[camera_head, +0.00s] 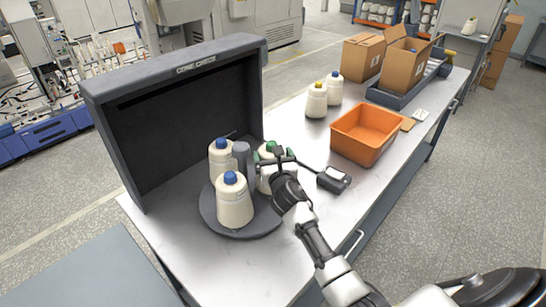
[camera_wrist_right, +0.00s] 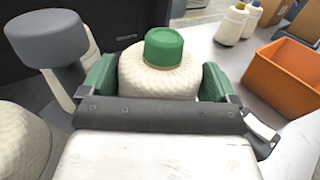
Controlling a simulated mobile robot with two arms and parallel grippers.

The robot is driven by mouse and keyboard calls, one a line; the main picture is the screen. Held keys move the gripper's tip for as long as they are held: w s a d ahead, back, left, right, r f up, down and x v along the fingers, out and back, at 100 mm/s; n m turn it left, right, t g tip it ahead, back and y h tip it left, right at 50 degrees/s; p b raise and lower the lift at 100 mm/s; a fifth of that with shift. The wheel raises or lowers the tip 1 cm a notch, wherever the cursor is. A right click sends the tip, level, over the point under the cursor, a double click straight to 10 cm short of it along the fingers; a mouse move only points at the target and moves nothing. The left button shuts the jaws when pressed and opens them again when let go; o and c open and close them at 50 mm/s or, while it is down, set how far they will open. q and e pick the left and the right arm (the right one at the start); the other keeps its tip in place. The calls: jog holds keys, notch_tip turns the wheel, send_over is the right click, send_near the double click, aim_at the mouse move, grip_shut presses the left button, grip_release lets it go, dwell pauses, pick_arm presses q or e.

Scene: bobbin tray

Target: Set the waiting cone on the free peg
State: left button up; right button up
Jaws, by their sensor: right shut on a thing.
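My right gripper (camera_head: 270,162) is shut on a white cone with a green top (camera_head: 264,182), at the right side of a round grey tray (camera_head: 237,232). In the right wrist view the green-topped cone (camera_wrist_right: 160,72) stands between the two green fingers (camera_wrist_right: 158,82). Its base is hidden, so I cannot tell whether it rests on a peg. Two white cones with blue tops, one in front (camera_head: 234,203) and one behind (camera_head: 221,160), stand on the tray. A grey post (camera_head: 241,154) rises between them and the held cone; its grey head (camera_wrist_right: 45,38) shows in the wrist view. My left gripper is out of view.
A dark "CONE CHECK" booth (camera_head: 180,75) stands behind the tray. To the right are an orange bin (camera_head: 366,137), a small dark device (camera_head: 334,180), and yellow-topped (camera_head: 317,102) and blue-topped (camera_head: 334,88) cones. Cardboard boxes (camera_head: 405,67) stand farther back. The table front (camera_head: 262,262) is clear.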

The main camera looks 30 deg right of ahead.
jog(key=shift+f+b, duration=0.6)
jog(key=shift+f, duration=0.05)
jog(key=o, duration=1.2)
jog(key=shift+c, duration=0.2)
jog(key=shift+s, duration=0.1)
jog(key=v, duration=1)
jog(key=shift+s+b, duration=0.3)
jog(key=shift+b, duration=0.1)
jog(key=shift+a, duration=0.1)
